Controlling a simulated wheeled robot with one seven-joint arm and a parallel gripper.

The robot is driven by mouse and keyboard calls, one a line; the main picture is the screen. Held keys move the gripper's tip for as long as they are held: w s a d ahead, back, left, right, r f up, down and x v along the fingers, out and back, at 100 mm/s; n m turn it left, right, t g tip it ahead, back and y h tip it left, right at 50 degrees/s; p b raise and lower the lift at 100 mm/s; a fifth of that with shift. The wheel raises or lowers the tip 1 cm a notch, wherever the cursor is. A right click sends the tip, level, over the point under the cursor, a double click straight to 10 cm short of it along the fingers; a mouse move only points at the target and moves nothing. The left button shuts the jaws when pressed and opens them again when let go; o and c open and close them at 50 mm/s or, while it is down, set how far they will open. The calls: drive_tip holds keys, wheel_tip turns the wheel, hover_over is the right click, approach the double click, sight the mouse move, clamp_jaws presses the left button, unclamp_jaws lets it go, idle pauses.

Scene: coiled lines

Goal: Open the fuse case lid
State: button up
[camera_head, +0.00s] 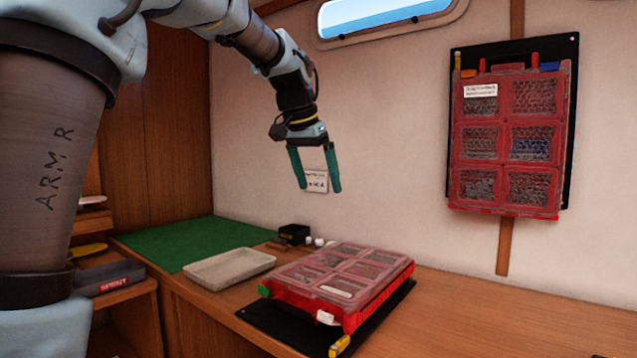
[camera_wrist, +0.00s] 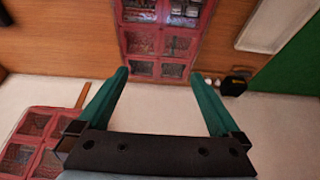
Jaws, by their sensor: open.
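A red fuse case (camera_head: 340,279) with a clear, compartmented lid lies flat on a black board on the wooden counter. Its lid looks closed, and a yellow tab (camera_head: 340,346) and a green tab (camera_head: 264,291) show at its corners. The case also shows at the top of the wrist view (camera_wrist: 160,40). A second, similar red case (camera_head: 508,140) hangs on a black board on the wall; part of it shows at the left of the wrist view. My gripper (camera_head: 319,188) is open and empty, pointing down in the air above and behind the counter case.
A beige tray (camera_head: 229,268) and a green mat (camera_head: 195,244) lie left of the counter case. A small black box (camera_head: 294,233) and small white items sit by the wall. A window is above.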

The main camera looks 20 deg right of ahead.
drive_tip(key=shift+w+d+f, duration=0.1)
drive_tip(key=shift+d+f, duration=0.1)
drive_tip(key=shift+f, duration=0.35)
clamp_jaws()
idle(0.5)
idle(0.4)
drive_tip(key=c, duration=1.5)
unclamp_jaws()
drive_tip(key=shift+c, duration=0.2)
drive_tip(key=o, duration=1.5)
drive_tip(key=shift+o, duration=0.2)
drive_tip(key=v, duration=1.1)
drive_tip(key=shift+b, duration=0.3)
